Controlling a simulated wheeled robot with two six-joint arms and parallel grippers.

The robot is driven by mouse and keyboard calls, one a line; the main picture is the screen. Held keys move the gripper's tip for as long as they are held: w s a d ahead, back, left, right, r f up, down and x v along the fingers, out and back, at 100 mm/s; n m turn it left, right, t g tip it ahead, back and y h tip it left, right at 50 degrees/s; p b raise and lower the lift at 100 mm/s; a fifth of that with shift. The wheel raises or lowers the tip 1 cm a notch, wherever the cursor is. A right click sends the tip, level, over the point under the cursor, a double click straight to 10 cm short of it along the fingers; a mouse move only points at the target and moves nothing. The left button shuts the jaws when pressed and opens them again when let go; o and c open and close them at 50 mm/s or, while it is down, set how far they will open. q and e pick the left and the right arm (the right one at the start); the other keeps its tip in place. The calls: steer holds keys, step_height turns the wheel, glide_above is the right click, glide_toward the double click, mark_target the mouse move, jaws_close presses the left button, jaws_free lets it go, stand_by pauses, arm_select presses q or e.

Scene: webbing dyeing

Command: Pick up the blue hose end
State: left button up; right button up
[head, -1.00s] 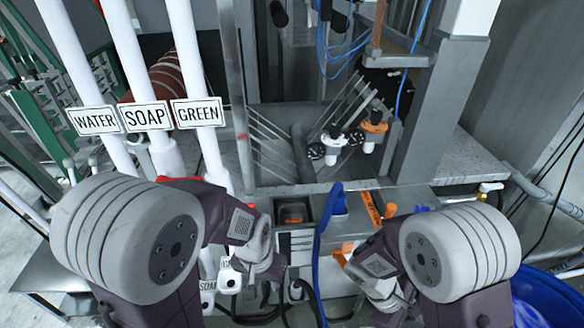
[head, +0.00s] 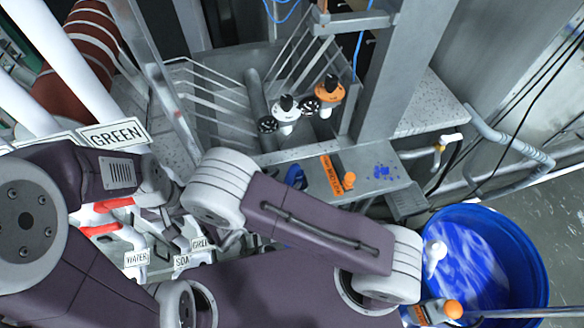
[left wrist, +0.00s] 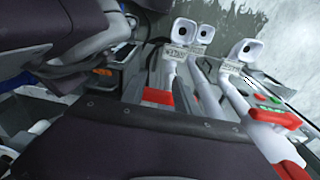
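In the head view, a small blue curved piece (head: 295,177), apparently part of the blue hose, shows beside the grey bench. My right arm's link crosses in front of the area below it, so the rest of the hose is hidden. I cannot make out the hose end. My left gripper (head: 170,228) hangs at the left, above the labelled pipes and apart from the blue piece. Its fingers are too dark and overlapped to tell whether they are open. My right gripper is hidden behind my arm. The left wrist view shows neither fingertips nor hose clearly.
White pipes with red parts and labelled nozzles stand at the left; the nozzles also show in the left wrist view (left wrist: 246,52). The grey bench (head: 378,190) carries an orange label. A blue barrel (head: 535,265) of blue liquid stands at the right. A metal frame (head: 215,115) stands behind.

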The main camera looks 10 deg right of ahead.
mark_target(293, 179)
steer(key=shift+w+d+p, duration=0.15)
steer(key=shift+d+p, duration=0.2)
steer(key=shift+d+f+p, duration=0.2)
steer(key=shift+d+p, duration=0.45)
steer(key=shift+d, duration=0.25)
steer(key=shift+d+f, duration=0.15)
steer(key=shift+d, duration=0.05)
steer(key=shift+w+d+f, duration=0.1)
steer(key=shift+w, duration=0.15)
steer(key=p+x, duration=0.3)
steer(key=shift+w+r, duration=0.1)
steer(key=shift+r, duration=0.25)
steer(key=shift+w+d+f, duration=0.65)
steer(key=shift+w+f, duration=0.05)
steer(key=shift+d, duration=0.1)
steer(key=shift+s, duration=0.1)
steer(key=shift+c, duration=1)
arm_select(q)
steer(key=r, duration=0.2)
steer(key=s+r, duration=0.1)
steer(key=r, duration=0.2)
steer(key=shift+s+r, duration=0.15)
steer(key=shift+r, duration=0.15)
arm_select(e)
jaws_close()
